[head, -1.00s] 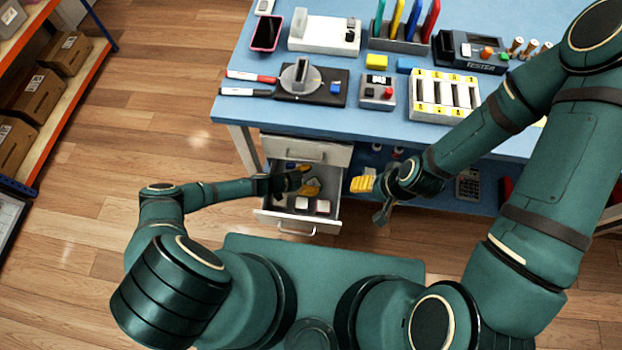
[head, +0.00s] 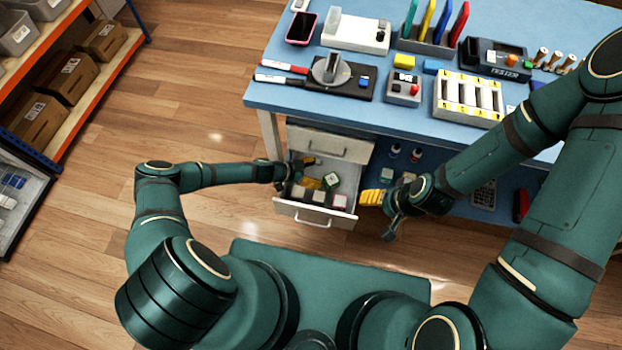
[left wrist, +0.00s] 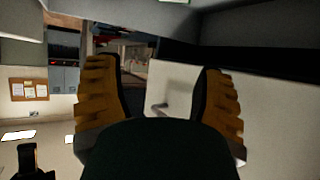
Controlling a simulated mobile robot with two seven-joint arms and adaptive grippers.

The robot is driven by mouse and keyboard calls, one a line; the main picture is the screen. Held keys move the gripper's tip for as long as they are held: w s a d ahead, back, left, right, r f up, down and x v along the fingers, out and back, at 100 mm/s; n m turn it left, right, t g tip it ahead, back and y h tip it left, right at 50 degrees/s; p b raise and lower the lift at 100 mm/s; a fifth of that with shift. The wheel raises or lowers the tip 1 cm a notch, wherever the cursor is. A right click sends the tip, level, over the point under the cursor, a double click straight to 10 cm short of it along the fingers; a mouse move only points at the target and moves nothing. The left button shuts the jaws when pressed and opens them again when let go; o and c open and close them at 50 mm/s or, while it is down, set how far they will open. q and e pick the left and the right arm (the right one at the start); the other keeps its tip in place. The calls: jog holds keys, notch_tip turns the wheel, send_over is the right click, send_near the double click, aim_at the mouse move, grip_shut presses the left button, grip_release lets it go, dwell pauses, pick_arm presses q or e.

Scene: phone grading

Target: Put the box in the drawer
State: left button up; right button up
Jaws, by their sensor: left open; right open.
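The drawer (head: 290,209) under the blue table is pulled open in the head view. Several small pale-topped boxes lie in it. One box (head: 332,181) with green on it sits tilted at the back right of the drawer, just right of my left gripper (head: 312,172). My left gripper is open at the drawer, with its fingers apart and empty. In the left wrist view the open fingers (left wrist: 160,90) have a pale panel between and beyond them. My right gripper (head: 379,213) is open and empty, just right of the drawer.
The blue table (head: 290,97) holds a phone (head: 300,28), markers, a tester (head: 495,58) and a battery tray (head: 468,97). A closed drawer (head: 330,146) sits above the open one. Shelves with cartons (head: 62,82) stand at left. Wood floor is clear between.

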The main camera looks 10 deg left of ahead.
pick_arm(q)
jog(key=s+d+r+n+g, duration=0.1)
jog(key=s+d+r+g, duration=0.2)
jog(key=d+r, duration=0.15)
jog(key=s+a+r+n+y, duration=0.2)
jog(key=s+r+n, duration=0.4)
jog(key=r, duration=0.3)
jog(key=s+a+r+n+y, duration=0.2)
jog(key=s+r+n+y, duration=0.2)
jog(key=s+r+n, duration=0.3)
notch_tip(320, 180, up, 2)
jog(key=shift+s+r+g+y, duration=0.15)
jog(key=shift+s+g+y, duration=0.15)
jog(key=shift+s, duration=0.15)
jog(key=shift+a, duration=0.1)
